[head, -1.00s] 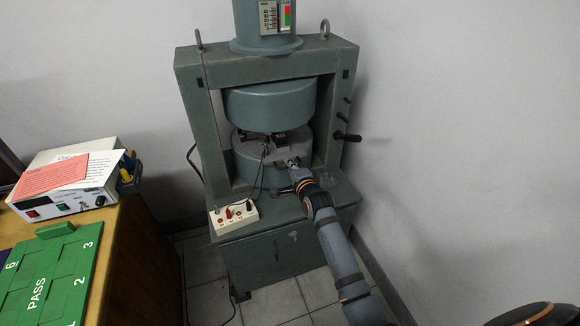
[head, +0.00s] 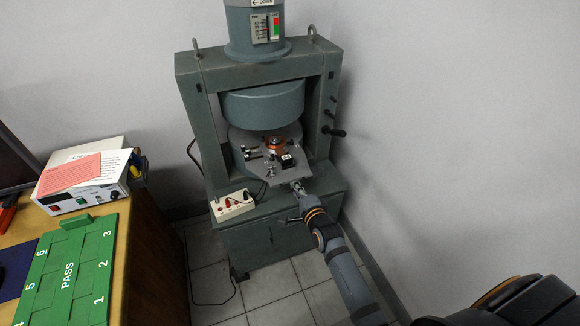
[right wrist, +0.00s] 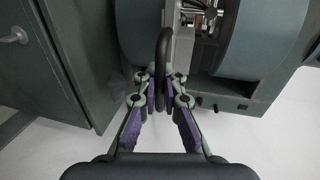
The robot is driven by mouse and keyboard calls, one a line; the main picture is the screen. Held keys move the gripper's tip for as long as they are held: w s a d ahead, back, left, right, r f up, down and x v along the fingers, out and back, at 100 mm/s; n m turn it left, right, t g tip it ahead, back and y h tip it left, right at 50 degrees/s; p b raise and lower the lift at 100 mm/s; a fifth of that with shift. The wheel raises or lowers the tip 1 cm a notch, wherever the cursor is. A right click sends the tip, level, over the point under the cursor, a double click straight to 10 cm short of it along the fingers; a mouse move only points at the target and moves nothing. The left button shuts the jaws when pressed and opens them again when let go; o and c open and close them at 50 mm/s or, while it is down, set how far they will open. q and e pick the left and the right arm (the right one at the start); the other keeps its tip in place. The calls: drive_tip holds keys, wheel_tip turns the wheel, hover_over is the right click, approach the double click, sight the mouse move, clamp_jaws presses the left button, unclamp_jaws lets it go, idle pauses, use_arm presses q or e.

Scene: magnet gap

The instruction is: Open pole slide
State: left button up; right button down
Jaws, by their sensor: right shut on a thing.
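The pole slide (head: 297,173), a flat grey plate, sticks out of the gap between the two round magnet poles toward the front. It carries a copper-coloured round part (head: 272,143) and a small black block (head: 287,160). My right gripper (head: 299,188) is at the slide's front edge. In the right wrist view its fingers (right wrist: 163,88) are shut on the dark slide handle (right wrist: 164,55), with the slide (right wrist: 183,45) beyond it. The slide's rear end is hidden under the upper pole (head: 263,104). My left gripper is not in view.
The grey magnet frame (head: 190,110) stands against the wall. A small switch box (head: 232,205) with wires sits on its base ledge. A crank handle (head: 334,132) juts from the right post. At left, a desk holds a white instrument (head: 85,200) and a green numbered board (head: 70,265).

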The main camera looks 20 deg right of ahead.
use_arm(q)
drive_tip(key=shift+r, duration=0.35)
use_arm(e)
drive_tip(key=f+v, duration=0.2)
drive_tip(key=v, duration=1)
drive_tip(key=shift+s+f, duration=0.2)
drive_tip(key=shift+s, duration=0.5)
drive_tip(key=c, duration=1.5)
unclamp_jaws()
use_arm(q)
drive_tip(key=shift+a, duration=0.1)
